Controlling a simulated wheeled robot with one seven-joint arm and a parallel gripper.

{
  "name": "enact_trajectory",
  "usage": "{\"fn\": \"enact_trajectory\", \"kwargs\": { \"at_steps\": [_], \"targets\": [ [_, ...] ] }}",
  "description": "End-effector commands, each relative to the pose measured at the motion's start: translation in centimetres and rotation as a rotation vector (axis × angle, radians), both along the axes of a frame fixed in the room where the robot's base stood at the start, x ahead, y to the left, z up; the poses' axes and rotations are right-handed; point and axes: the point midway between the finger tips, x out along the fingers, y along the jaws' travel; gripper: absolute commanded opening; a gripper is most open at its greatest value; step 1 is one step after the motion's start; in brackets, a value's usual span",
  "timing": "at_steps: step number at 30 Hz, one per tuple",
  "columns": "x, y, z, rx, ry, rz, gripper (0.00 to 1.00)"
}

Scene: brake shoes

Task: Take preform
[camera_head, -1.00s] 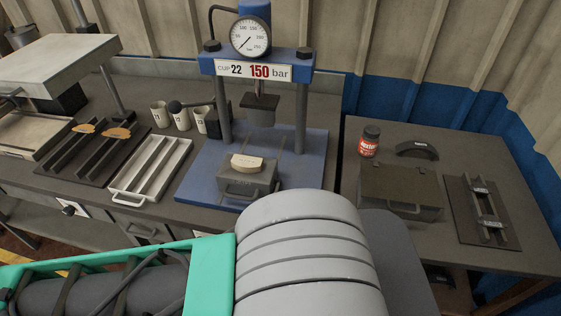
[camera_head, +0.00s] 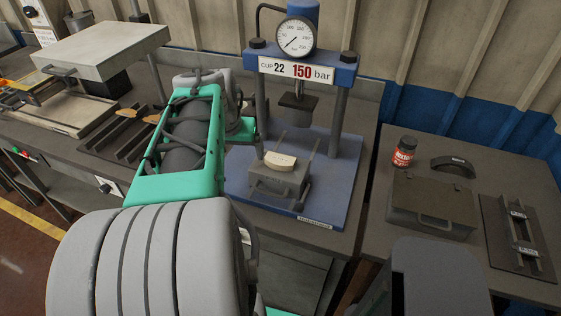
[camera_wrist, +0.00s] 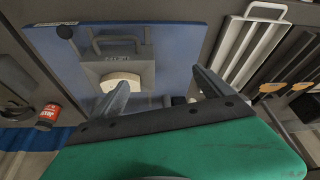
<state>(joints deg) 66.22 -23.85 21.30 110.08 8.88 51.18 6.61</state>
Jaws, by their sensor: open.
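The preform (camera_head: 281,159), a small cream curved block, lies on top of a grey metal mould (camera_head: 279,182) with a handle. The mould sits on the blue base of the press, in front of the ram. In the wrist view the preform (camera_wrist: 120,80) is on its mould (camera_wrist: 118,68), left of centre. My gripper (camera_wrist: 160,77) is open and empty, with its two fingers apart. The left finger overlaps the preform's near edge in the picture; I see no grip on it. In the head view my arm hides most of the gripper.
A red-labelled jar (camera_head: 404,151), a dark curved shoe (camera_head: 453,166), a closed box (camera_head: 433,205) and a black fixture (camera_head: 520,238) stand on the right table. A slotted tray (camera_wrist: 252,40) shows in the wrist view.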

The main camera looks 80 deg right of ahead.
Motion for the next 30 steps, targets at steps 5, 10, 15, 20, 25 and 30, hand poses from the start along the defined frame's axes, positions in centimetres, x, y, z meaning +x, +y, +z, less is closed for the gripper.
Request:
{"fn": "enact_trajectory", "kwargs": {
  "at_steps": [5,10,15,20,25,30],
  "targets": [
    [-8.0,-4.0,0.2,-0.013,-0.004,-0.235,1.00],
    [-8.8,-5.0,-1.4,-0.013,-0.003,-0.257,1.00],
    [-8.8,-6.0,-3.7,-0.010,-0.003,-0.256,1.00],
    [-8.8,-7.0,-6.3,-0.012,-0.004,-0.254,1.00],
    [-8.8,-7.3,-6.9,-0.015,-0.005,-0.253,1.00],
    [-8.8,-7.3,-6.9,-0.014,-0.005,-0.253,0.93]
  ]
}}
